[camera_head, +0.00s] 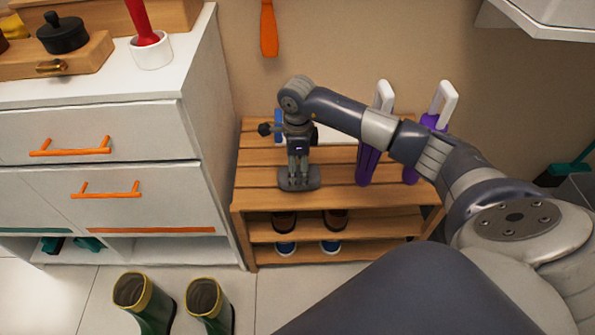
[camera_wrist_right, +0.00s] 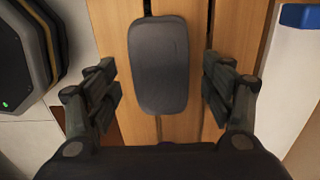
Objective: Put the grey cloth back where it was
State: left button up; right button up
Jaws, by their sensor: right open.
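The grey cloth (camera_head: 313,183) looks like a dark, flat, rounded rectangle. It lies on the top slats of the wooden rack (camera_head: 340,227), near the front left. In the right wrist view the cloth (camera_wrist_right: 159,65) lies lengthwise between the jaws and is fully in sight. My right gripper (camera_head: 299,168) points down over the cloth. In its wrist view the right gripper (camera_wrist_right: 160,80) is open, with one finger on each side of the cloth and clear space between. My left gripper is not in view.
Two purple items with white handles (camera_head: 383,95) (camera_head: 445,100) stand on the rack's right side. A blue-and-white item (camera_head: 278,125) is behind my gripper. Shoes (camera_head: 285,222) sit on lower shelves. A white drawer cabinet (camera_head: 215,130) borders the left; green boots (camera_head: 145,300) stand in front.

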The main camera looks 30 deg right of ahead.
aim_at(298, 172)
notch_tip(298, 172, up, 4)
jog(key=shift+f+p, duration=0.2)
jog(key=shift+p, duration=0.1)
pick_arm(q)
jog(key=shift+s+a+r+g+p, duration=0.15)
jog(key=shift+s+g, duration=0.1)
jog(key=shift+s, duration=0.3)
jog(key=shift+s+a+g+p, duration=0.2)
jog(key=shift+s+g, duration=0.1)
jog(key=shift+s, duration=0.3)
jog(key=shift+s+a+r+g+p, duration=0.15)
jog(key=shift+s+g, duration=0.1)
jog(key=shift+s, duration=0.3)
pick_arm(e)
jog(key=shift+r, duration=2.75)
